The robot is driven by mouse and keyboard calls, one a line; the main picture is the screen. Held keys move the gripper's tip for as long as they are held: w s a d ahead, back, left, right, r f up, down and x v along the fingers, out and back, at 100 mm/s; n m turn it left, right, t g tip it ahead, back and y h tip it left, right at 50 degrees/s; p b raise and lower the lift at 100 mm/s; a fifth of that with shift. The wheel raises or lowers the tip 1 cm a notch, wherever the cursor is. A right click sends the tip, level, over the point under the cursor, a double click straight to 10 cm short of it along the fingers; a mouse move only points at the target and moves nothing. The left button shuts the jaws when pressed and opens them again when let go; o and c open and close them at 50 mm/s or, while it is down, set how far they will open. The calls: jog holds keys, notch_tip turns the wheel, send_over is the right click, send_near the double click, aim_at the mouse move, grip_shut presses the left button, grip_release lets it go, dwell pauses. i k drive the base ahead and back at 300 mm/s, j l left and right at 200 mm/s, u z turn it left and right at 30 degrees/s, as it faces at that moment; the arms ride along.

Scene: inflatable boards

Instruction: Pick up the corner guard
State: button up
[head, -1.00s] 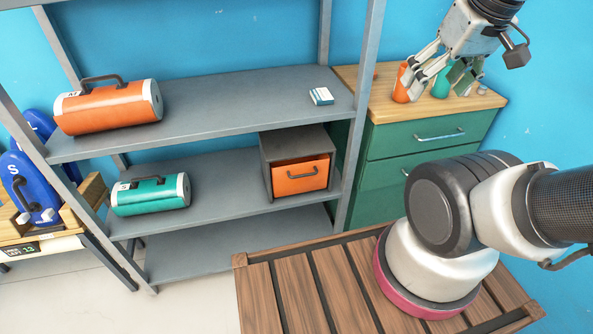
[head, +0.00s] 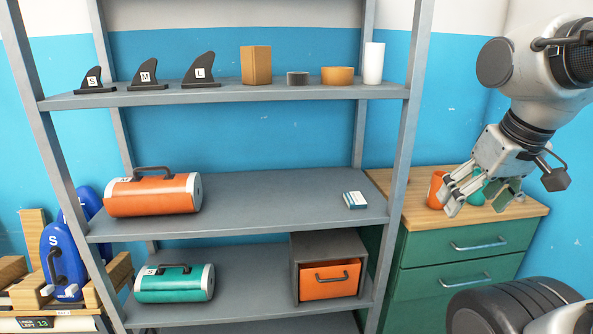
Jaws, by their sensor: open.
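A brown, upright, angular piece (head: 256,65) stands on the top shelf, right of the black fins. It looks like cardboard with two faces meeting at a vertical edge, and I take it for the corner guard. Its back is hidden. My gripper (head: 470,198) is open, fingers pointing down, over the wooden top of the green cabinet. It is well to the right of the brown piece and lower in the picture, apart from it. Whether its fingers touch the cups behind them I cannot tell.
Fins (head: 147,75) marked S, M and L, a dark roll (head: 297,78), a tan bowl (head: 337,75) and a white cylinder (head: 374,63) share the top shelf. A grey shelf post (head: 408,120) stands between my gripper and the shelves. An orange cup (head: 436,190) is on the green cabinet (head: 440,270).

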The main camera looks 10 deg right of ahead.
aim_at(256, 61)
jog(key=i+j+u, duration=0.1)
jog(key=j, duration=0.3)
jog(key=i+j, duration=0.2)
jog(key=j, duration=0.2)
jog(key=i+j+u, duration=0.15)
jog(key=j, duration=0.25)
